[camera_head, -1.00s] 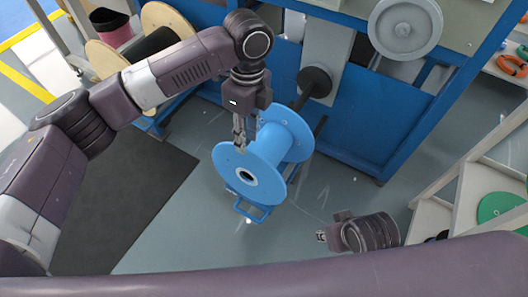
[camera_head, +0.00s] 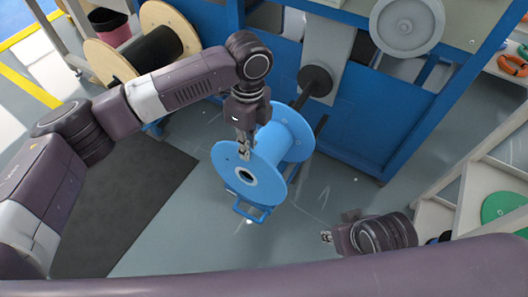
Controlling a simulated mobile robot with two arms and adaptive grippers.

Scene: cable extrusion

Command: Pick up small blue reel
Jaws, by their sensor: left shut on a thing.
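The small blue reel (camera_head: 240,183) is in the middle of the head view, lying on its side with its near flange and dark centre hole towards me. A blue stand (camera_head: 250,213) shows under it. My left gripper (camera_head: 244,150) points down at the top of the near flange and is shut on it at the rim. Whether the reel is clear of the stand cannot be told. My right gripper (camera_head: 326,237) is at the lower right, apart from the reel; its fingers are small and their opening is unclear.
A blue machine frame (camera_head: 390,115) with a grey wheel (camera_head: 405,25) and a dark roller (camera_head: 314,80) stands behind the reel. A wooden reel (camera_head: 110,62) is at the upper left. Shelves (camera_head: 450,190) with a green disc (camera_head: 505,207) are at the right. Floor is clear around the dark mat (camera_head: 120,205).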

